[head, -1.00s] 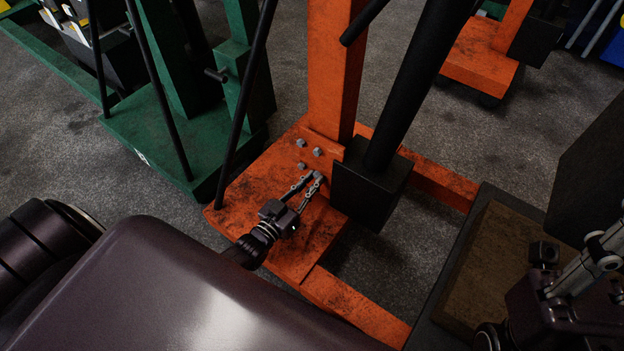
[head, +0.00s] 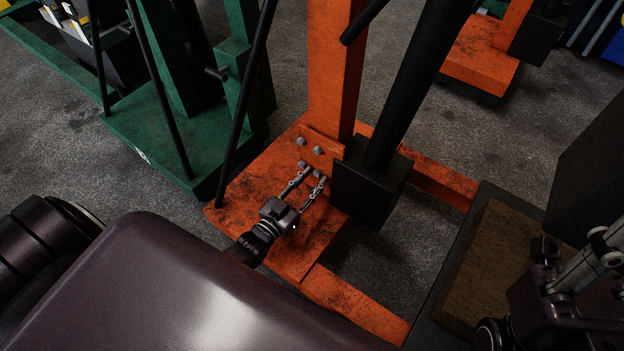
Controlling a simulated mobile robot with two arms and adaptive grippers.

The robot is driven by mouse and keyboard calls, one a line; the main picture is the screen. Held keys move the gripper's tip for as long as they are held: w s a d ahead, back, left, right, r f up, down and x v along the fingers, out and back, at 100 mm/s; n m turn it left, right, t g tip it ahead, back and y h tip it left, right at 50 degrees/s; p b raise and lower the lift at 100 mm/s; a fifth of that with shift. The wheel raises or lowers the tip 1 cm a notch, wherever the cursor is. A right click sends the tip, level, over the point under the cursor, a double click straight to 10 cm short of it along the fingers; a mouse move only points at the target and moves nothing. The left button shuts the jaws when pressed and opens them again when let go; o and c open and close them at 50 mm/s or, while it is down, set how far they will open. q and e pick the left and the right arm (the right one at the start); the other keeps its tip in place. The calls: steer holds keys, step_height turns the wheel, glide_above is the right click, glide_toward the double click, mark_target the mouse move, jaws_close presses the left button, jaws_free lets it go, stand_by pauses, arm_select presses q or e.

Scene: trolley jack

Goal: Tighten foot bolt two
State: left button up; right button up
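The orange jack base plate (head: 245,198) carries small grey bolts around the foot of the orange post. Two bolts show clearly, an upper left bolt (head: 301,141) and an upper right bolt (head: 318,150). My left gripper (head: 311,172) points up the plate, its two fingers spread apart just below these bolts. Grey bolt heads seem to lie at or beside both fingertips; whether they touch cannot be told. Nothing is visibly held. My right gripper (head: 598,252) is at the right edge, partly cut off, and its fingers cannot be made out clearly.
The orange post (head: 332,75) and a black cylinder with a square base block (head: 370,190) stand close to the bolts. A thin black rod (head: 246,100) rises at left. A green jack (head: 150,130) is farther left. A dark-edged tray (head: 452,262) lies at right.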

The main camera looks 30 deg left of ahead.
arm_select(q)
steer(key=s+a, duration=0.1)
steer(key=s, duration=1.1)
steer(key=shift+a, duration=0.35)
